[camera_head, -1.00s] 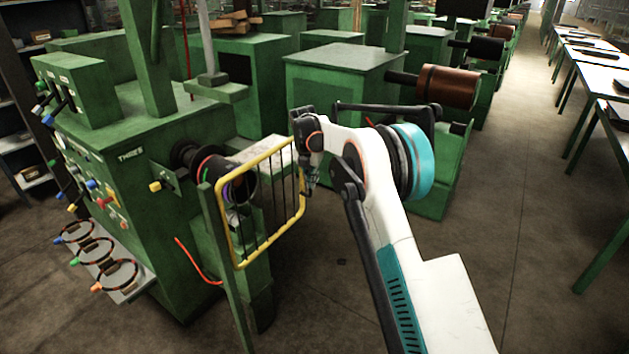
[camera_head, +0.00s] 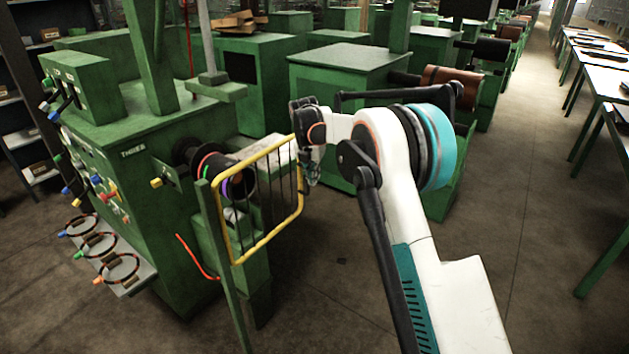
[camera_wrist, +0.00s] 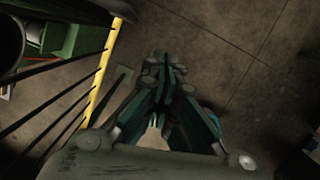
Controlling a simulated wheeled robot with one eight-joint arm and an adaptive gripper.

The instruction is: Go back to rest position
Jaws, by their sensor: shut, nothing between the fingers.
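My gripper (camera_wrist: 165,62) points down over bare floor in the wrist view, its fingers together with nothing between them. In the head view my gripper (camera_head: 313,178) hangs at the end of my white arm, just right of the yellow guard frame (camera_head: 262,150). A small gap seems to lie between them there. In the wrist view the yellow guard frame (camera_wrist: 101,85) with dark bars runs along the left of my gripper, apart from the fingers.
The green machine (camera_head: 160,240) stands left, with a dark roller (camera_head: 238,180) behind the guard. A rack (camera_head: 110,262) at its front holds several rings. Another green machine (camera_head: 345,60) stands behind my arm. Clear floor (camera_head: 500,210) lies to the right, before white-topped tables (camera_head: 600,75).

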